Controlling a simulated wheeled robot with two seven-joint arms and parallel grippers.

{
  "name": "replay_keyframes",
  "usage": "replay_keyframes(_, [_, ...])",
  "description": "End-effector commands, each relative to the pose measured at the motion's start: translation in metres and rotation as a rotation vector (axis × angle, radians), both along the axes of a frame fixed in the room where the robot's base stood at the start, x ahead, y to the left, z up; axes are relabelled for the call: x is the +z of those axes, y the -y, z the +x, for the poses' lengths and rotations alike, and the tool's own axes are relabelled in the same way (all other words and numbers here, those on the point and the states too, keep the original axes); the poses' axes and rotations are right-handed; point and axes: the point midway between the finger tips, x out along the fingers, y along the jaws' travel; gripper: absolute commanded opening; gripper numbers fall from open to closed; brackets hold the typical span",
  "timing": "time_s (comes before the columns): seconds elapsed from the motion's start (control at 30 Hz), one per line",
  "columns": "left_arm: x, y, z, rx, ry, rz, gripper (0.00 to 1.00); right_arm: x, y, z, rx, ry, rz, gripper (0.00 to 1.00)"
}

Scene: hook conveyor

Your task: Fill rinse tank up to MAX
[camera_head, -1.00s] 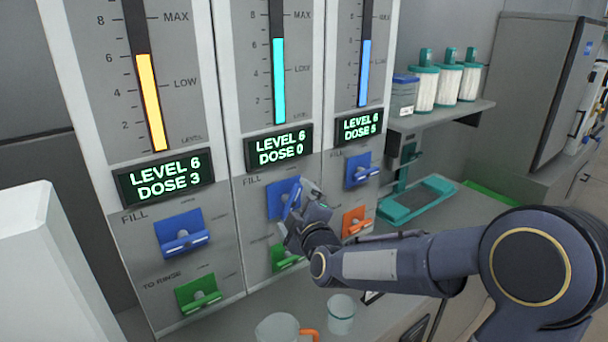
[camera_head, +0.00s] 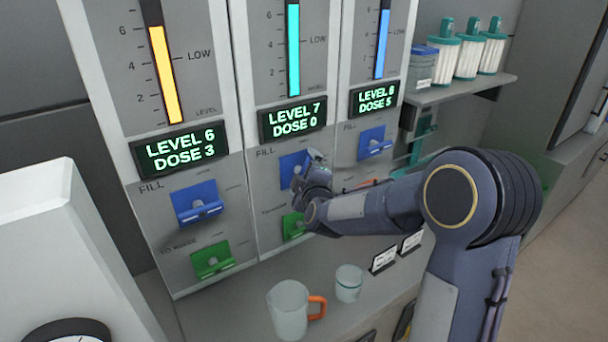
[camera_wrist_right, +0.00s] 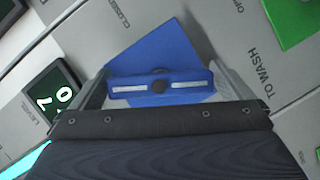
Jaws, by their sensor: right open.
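Three tank gauges stand side by side: a yellow one (camera_head: 165,75), a teal one (camera_head: 293,50) and a blue one (camera_head: 383,42). The middle display (camera_head: 292,121) reads LEVEL 7, DOSE 0; the left display (camera_head: 180,150) reads LEVEL 6, DOSE 3. The right display's level digit is hard to read. My right gripper (camera_head: 305,172) is at the middle blue FILL lever (camera_head: 290,165). In the right wrist view, the open jaws (camera_wrist_right: 168,88) stand on either side of the blue lever (camera_wrist_right: 155,55). My left gripper is out of view.
Blue levers (camera_head: 197,203) and (camera_head: 375,143) sit on the other panels, with green levers (camera_head: 212,260) below. A clear jug (camera_head: 289,308) and a cup (camera_head: 348,284) stand on the counter below. Teal-lidded canisters (camera_head: 468,55) stand on the right shelf.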

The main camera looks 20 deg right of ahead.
Motion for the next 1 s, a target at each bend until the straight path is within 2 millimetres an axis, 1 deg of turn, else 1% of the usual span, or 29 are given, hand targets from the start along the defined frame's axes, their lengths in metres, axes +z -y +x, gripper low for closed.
replay_keyframes(0.13, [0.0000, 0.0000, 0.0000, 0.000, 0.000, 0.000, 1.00, 0.0001, -0.0001, -0.0001, 0.000, 0.000, 0.000, 1.00])
replay_keyframes(0.17, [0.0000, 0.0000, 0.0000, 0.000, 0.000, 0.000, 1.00, 0.0001, -0.0001, -0.0001, 0.000, 0.000, 0.000, 0.99])
replay_keyframes(0.4, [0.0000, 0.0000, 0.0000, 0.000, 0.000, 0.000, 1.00, 0.0001, -0.0002, -0.0002, 0.001, 0.000, 0.000, 0.68])
replay_keyframes(0.63, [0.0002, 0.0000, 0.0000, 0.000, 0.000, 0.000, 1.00, 0.0003, -0.0003, -0.0003, 0.001, -0.003, 0.018, 0.68])
replay_keyframes(0.77, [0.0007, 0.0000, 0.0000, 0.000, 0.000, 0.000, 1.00, 0.0008, -0.0002, -0.0003, 0.001, -0.008, 0.061, 0.68])
replay_keyframes(1.0, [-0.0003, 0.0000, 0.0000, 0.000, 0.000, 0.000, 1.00, 0.0002, 0.0003, -0.0004, 0.000, -0.032, 0.223, 0.68])
